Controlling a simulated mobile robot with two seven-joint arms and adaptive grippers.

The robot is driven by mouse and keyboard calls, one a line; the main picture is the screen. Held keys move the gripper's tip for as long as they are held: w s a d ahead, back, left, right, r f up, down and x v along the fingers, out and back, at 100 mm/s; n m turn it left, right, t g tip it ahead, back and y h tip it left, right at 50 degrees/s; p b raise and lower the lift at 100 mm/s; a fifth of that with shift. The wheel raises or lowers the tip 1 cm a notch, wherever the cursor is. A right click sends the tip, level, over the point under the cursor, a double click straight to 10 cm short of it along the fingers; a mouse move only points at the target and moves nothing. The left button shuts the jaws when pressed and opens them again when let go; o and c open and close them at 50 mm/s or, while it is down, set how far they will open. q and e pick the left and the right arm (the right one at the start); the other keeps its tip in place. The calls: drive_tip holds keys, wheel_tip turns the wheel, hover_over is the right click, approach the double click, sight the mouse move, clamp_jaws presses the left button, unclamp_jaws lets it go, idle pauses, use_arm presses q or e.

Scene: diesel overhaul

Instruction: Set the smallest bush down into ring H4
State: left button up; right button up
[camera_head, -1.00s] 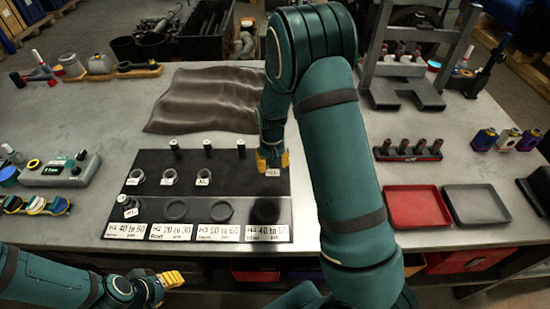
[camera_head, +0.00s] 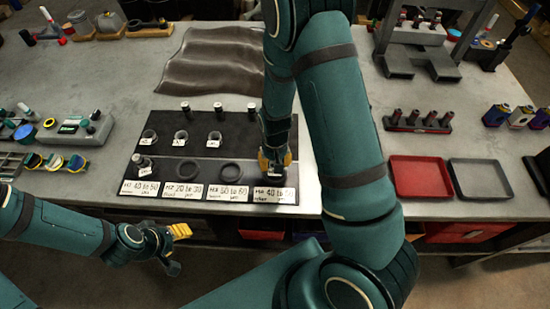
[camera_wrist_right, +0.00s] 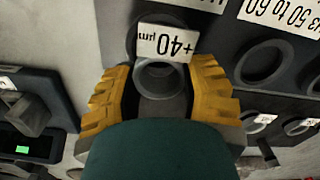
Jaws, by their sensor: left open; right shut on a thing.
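My right gripper (camera_head: 273,160) is shut on a bush tagged +40 µm, over the H4 end of the board. In the right wrist view the grey bush (camera_wrist_right: 160,80) sits between the yellow fingers, its white tag in front. Ring H4 (camera_head: 285,166) is mostly hidden by the gripper in the head view; in the wrist view a dark rim (camera_wrist_right: 143,35) shows partly behind the tag. I cannot tell whether bush and ring touch. My left gripper (camera_head: 179,232) is open and empty, in front of the bench.
Rings H2 (camera_head: 186,171) and H3 (camera_head: 231,173) look empty; a tagged piece (camera_head: 145,165) stands at H1. Three tagged bushes stand behind, the nearest to my arm here (camera_head: 214,138), with several black pins further back. Red tray (camera_head: 420,194) and grey tray (camera_head: 480,197) lie right.

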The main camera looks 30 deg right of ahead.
drive_tip(key=shift+f+b, duration=1.5)
drive_tip(key=shift+f, duration=0.45)
drive_tip(key=shift+s+f, duration=0.2)
drive_tip(key=o, duration=1.2)
drive_tip(key=shift+f, duration=0.1)
drive_tip(key=shift+w, duration=0.1)
drive_tip(key=shift+r, duration=0.4)
wheel_tip(320, 180, up, 11)
drive_tip(key=shift+r, duration=0.15)
